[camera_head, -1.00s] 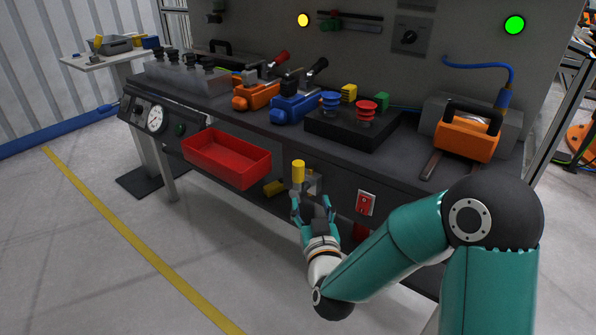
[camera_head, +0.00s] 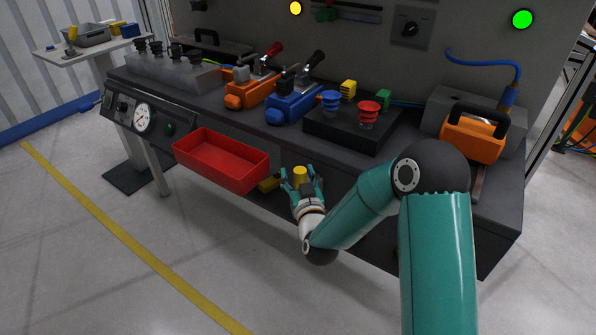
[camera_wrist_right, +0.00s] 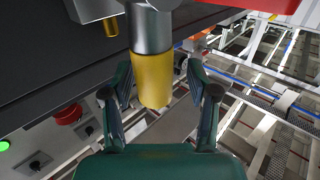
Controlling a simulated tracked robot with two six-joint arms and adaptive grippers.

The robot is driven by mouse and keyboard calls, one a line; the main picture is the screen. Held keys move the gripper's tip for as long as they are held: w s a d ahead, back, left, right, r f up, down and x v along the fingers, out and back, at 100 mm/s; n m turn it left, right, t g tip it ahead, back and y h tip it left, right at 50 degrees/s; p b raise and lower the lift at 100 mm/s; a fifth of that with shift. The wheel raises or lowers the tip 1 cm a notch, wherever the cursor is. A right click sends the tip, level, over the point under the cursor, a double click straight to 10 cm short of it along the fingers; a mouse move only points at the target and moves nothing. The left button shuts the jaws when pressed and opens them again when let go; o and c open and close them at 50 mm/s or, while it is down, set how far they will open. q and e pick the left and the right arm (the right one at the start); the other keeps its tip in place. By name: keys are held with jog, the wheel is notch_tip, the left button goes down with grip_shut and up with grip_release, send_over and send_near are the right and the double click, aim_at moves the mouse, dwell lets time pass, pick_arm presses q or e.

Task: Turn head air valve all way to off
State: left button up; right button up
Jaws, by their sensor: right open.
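A yellow-sleeved valve handle (camera_head: 300,175) is at the bench's front edge, right of the red bin. In the right wrist view the handle (camera_wrist_right: 153,78) has a grey metal shank and reaches down between my fingers. My right gripper (camera_head: 303,180) is open around the handle, with a finger on either side; gaps show between sleeve and fingers in the right wrist view (camera_wrist_right: 158,72). A second yellow handle (camera_head: 268,184) sits just left of it. I cannot tell from labels which one is the head air valve. My left gripper is not in view.
A red bin (camera_head: 222,163) hangs from the bench front close to the left of my right gripper. A pressure gauge (camera_head: 142,118) is further left. Orange and blue tools (camera_head: 292,107) and a black box with red and blue knobs stand on the bench (camera_head: 400,160). The floor in front is clear.

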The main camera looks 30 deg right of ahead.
jog(key=shift+s+d, duration=0.1)
jog(key=shift+d, duration=0.05)
jog(key=shift+c, duration=1.3)
jog(key=shift+d, duration=0.1)
grip_shut()
